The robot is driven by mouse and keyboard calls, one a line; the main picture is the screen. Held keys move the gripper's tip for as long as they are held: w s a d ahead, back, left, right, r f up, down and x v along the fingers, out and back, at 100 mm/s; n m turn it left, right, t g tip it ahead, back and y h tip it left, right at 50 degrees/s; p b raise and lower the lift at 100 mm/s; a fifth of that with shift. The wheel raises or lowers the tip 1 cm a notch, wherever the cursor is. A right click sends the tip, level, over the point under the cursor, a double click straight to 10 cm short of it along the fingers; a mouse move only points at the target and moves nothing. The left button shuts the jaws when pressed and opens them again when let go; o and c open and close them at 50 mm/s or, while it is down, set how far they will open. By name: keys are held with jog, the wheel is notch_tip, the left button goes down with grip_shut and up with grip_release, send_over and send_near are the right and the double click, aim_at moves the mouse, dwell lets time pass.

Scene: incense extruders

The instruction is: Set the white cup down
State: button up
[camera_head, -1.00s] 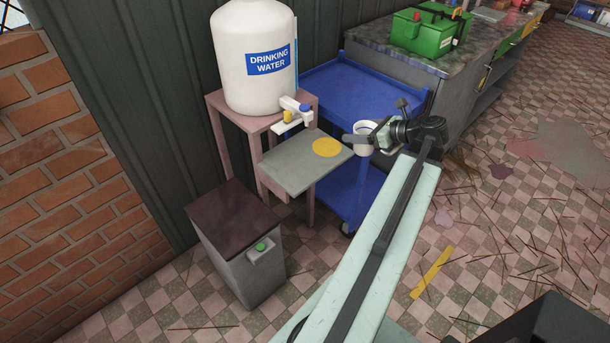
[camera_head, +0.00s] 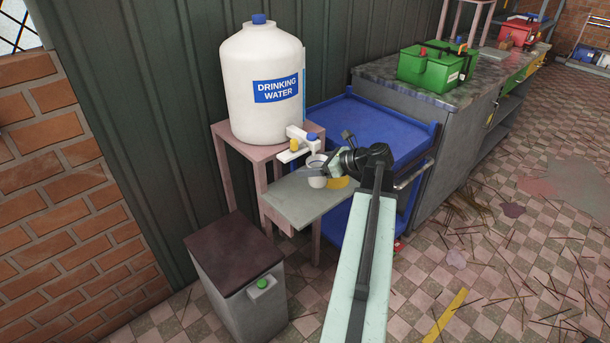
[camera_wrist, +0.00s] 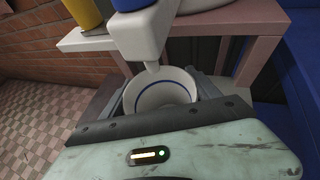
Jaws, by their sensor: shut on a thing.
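The white cup (camera_head: 317,182) is held in my gripper (camera_head: 318,169), with a dark finger across its near side. In the wrist view the cup (camera_wrist: 150,99) looks upright, shows a blue ring inside and sits between the fingers. It is under or close to the white tap spout (camera_wrist: 150,45) of the drinking water container (camera_head: 262,75). In the head view the cup overlaps the grey shelf (camera_head: 295,207), beside a yellow disc (camera_head: 338,183) partly hidden by my gripper. I cannot tell whether the cup touches the shelf.
The pink stand (camera_head: 222,135) carries the water container. A blue cart (camera_head: 375,120) stands just behind and right of the shelf. A grey bin with a dark lid (camera_head: 232,250) and green button stands in front. The shelf's front left part is clear.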

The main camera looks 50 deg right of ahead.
jog(key=shift+w+a, duration=0.2)
jog(key=shift+w, duration=0.8)
notch_tip(320, 180, down, 4)
jog(key=b, duration=0.4)
jog(key=shift+r, duration=0.2)
jog(key=shift+f, duration=0.2)
jog(key=o, duration=1.6)
